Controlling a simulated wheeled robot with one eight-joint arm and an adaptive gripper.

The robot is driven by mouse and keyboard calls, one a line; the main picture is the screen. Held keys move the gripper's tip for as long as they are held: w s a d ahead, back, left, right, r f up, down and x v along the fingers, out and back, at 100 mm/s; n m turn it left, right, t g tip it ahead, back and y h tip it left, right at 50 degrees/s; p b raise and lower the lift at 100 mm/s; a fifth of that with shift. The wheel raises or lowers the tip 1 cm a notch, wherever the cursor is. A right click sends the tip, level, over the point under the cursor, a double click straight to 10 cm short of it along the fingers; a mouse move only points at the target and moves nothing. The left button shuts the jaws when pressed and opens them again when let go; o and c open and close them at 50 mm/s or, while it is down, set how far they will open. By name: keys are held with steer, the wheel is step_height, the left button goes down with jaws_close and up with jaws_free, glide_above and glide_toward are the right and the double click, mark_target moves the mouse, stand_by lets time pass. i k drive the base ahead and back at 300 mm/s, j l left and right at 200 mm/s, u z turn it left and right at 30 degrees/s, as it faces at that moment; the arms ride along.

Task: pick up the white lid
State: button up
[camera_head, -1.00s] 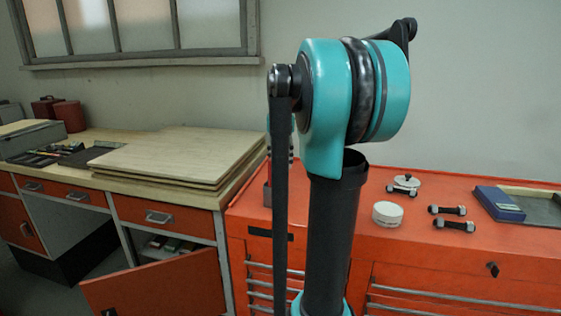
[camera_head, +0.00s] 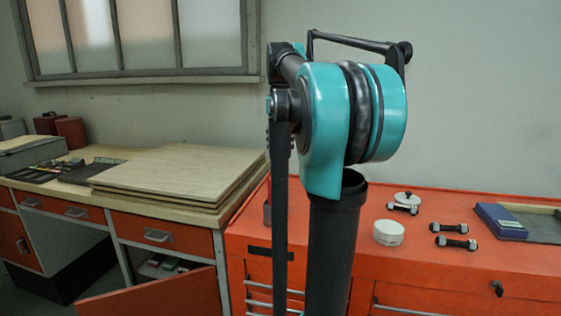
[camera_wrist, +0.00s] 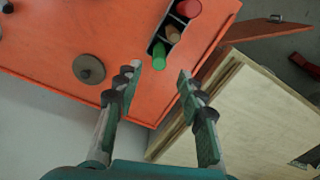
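A white lid with a dark knob (camera_head: 407,197) lies on the orange cabinet top in the head view, behind a small dumbbell. A white round container (camera_head: 389,232) stands in front of it. My gripper (camera_wrist: 158,72) shows in the wrist view, its two fingers spread with nothing between them. It is over the area by the cabinet edge and the wooden boards. A grey disc with a raised centre (camera_wrist: 89,69) lies left of the fingers; I cannot tell whether it is the lid. In the head view my gripper is hidden behind my arm.
Dumbbells (camera_head: 455,242) and a blue box (camera_head: 500,221) lie on the orange top (camera_head: 430,272). Wooden boards (camera_head: 180,172) are stacked on the bench at left. A rack with coloured cylinders (camera_wrist: 172,33) lies near the gripper. An open cabinet door (camera_head: 150,298) juts out below.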

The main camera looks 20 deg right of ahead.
mark_target(408, 198)
steer(key=z, duration=1.35)
